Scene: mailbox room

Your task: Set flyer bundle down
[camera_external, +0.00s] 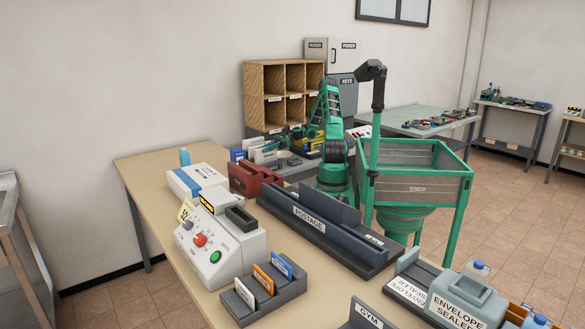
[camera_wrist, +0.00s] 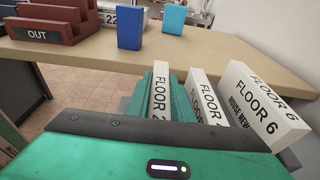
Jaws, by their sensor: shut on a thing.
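In the wrist view, a thin white bundle marked FLOOR with a partly hidden number (camera_wrist: 161,92) stands between the teal fingers of my gripper (camera_wrist: 163,100), which is shut on it. I take it to be the flyer bundle. Its lower end is hidden behind the gripper body. In the external view my gripper (camera_external: 284,141) is small and partly hidden among items in front of the wooden pigeonholes, and I cannot pick out the bundle there.
Two more white FLOOR blocks (camera_wrist: 203,97) (camera_wrist: 258,108) stand right of the fingers. Across a gap is a tan tabletop (camera_wrist: 215,55) with a blue block (camera_wrist: 131,28), a cyan block (camera_wrist: 174,18) and a red OUT tray (camera_wrist: 60,22). Wooden pigeonholes (camera_external: 282,62) stand behind my arm.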

